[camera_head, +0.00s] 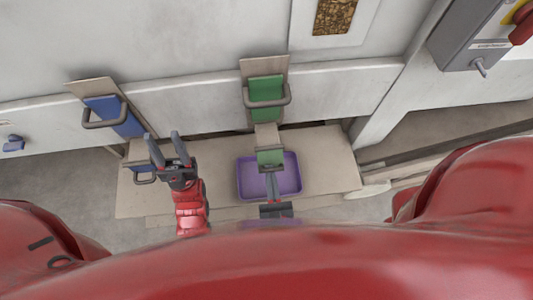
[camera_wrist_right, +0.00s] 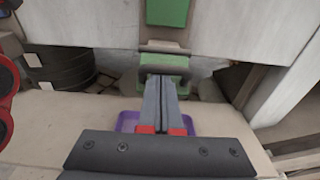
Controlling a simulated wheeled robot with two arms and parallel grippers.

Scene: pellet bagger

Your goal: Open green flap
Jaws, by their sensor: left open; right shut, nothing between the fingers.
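An upper green flap (camera_head: 265,87) with a grey bar handle is on the white machine wall, and its lower part shows at the top of the right wrist view (camera_wrist_right: 168,12). Below it is a smaller lower green flap (camera_head: 271,157), also with a grey handle (camera_wrist_right: 200,72). My right gripper (camera_head: 271,178) is shut and empty, its fingertips in front of the lower green flap in the right wrist view (camera_wrist_right: 160,80). I cannot tell whether they touch its handle. My left gripper (camera_head: 164,142) is open and empty, to the left, near the blue flaps.
A purple tray (camera_head: 244,182) sits on the beige platform (camera_head: 325,155) below the lower green flap. An upper blue flap (camera_head: 118,115) and a lower blue flap (camera_head: 143,168) with handles are at left. A grey control box (camera_head: 470,35) is at upper right.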

